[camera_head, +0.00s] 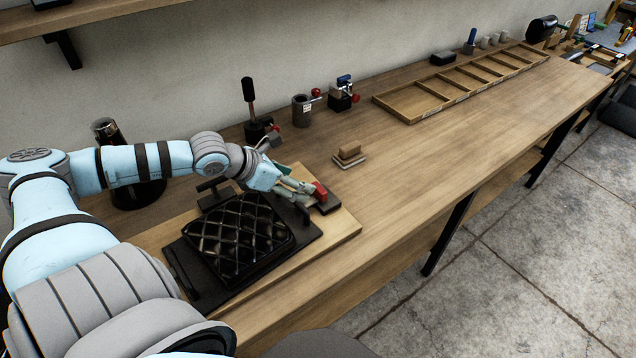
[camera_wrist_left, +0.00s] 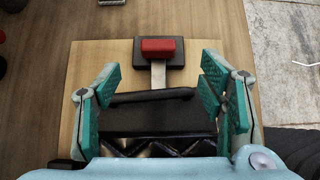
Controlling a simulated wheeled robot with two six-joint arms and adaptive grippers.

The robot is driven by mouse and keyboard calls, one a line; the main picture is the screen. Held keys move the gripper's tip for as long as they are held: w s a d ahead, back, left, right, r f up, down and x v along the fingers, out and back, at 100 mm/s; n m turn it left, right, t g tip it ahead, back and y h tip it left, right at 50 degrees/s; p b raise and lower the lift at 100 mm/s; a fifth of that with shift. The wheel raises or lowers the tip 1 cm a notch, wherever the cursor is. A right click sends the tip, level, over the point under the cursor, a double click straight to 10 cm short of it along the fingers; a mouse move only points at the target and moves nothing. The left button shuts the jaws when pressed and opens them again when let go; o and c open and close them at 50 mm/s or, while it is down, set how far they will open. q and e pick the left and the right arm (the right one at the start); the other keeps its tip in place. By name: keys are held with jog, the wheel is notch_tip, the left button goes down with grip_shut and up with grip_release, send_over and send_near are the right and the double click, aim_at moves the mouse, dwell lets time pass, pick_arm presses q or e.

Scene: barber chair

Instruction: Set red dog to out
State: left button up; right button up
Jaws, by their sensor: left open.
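The red dog (camera_head: 320,191) is a small red block on a black base at the right end of the wooden board. In the left wrist view the red dog (camera_wrist_left: 161,46) lies crosswise on its black base (camera_wrist_left: 145,62), with a light metal bar (camera_wrist_left: 158,74) running from it toward a black handle bar (camera_wrist_left: 150,96). My left gripper (camera_head: 303,190) is open and empty, just short of the red dog. In the left wrist view its teal-padded fingers (camera_wrist_left: 160,85) are wide apart on either side of the metal bar. Whether they touch anything is unclear. My right gripper is out of view.
A black quilted cushion (camera_head: 240,240) sits on a black plate on the wooden board (camera_head: 340,230). The bench on the right is clear up to a long wooden tray (camera_head: 412,100).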

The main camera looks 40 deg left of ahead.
aim_at(319, 187)
pick_arm(q)
jog(key=b+x, duration=0.2)
jog(key=b, duration=0.1)
jog(key=b+x, duration=0.2)
jog(key=b, duration=0.1)
jog(key=b+x, duration=0.2)
jog(key=b, duration=0.1)
jog(key=shift+s+a+f, duration=0.1)
jog(key=shift+a+f, duration=0.05)
jog(key=shift+a, duration=0.15)
jog(key=shift+d, duration=0.15)
jog(key=shift+r+x, duration=0.2)
jog(key=shift+x, duration=2.1)
